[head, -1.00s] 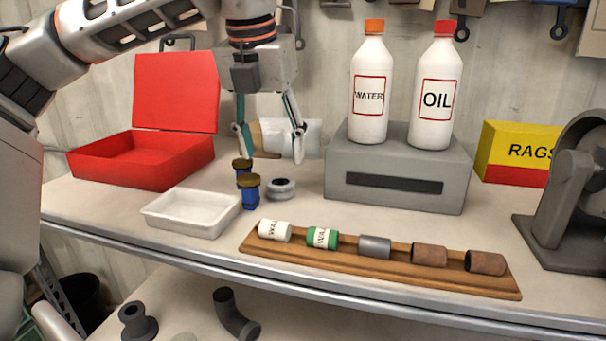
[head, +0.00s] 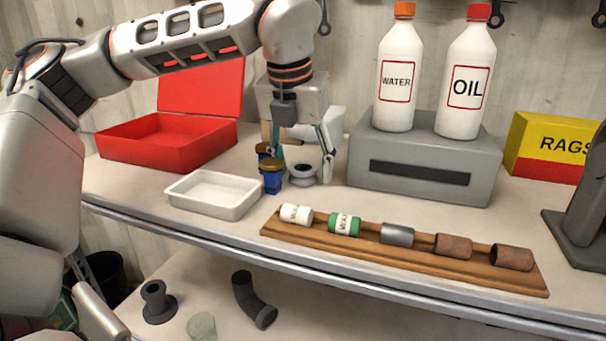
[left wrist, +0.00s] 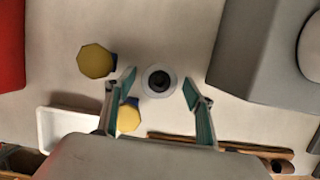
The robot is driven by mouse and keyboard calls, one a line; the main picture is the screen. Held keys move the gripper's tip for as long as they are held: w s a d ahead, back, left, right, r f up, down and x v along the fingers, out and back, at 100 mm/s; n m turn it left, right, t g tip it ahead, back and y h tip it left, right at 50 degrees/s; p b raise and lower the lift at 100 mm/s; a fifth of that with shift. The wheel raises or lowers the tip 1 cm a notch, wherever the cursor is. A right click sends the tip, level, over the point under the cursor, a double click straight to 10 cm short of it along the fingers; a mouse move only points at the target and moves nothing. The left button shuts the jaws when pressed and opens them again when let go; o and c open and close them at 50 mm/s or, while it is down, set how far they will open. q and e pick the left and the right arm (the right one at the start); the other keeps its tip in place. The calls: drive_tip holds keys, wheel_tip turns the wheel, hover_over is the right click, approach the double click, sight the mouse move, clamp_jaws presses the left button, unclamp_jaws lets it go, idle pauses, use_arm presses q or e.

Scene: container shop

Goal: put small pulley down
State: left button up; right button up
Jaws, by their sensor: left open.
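The small pulley (head: 303,173), a grey grooved wheel with a dark hub, lies flat on the bench. In the left wrist view the pulley (left wrist: 159,81) sits between and slightly beyond the open fingertips, with a gap on both sides. My left gripper (head: 302,170) points down over it with its fingers spread to either side; it also shows in the left wrist view (left wrist: 160,88). My right gripper is not in view.
Two blue pots with brass caps (head: 271,177) stand just left of the pulley. A white tray (head: 189,203), a red open case (head: 115,150), a wooden rack of cylinders (head: 400,265) and a grey block with bottles (head: 480,165) surround it.

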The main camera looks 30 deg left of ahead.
use_arm(q)
drive_tip(key=c, duration=1)
drive_tip(key=shift+c, duration=1.4)
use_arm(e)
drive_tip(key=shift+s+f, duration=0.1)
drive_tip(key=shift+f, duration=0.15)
use_arm(q)
drive_tip(key=shift+r, duration=0.2)
wheel_tip(320, 180, up, 20)
drive_tip(key=p, duration=0.3)
drive_tip(key=shift+f, duration=0.15)
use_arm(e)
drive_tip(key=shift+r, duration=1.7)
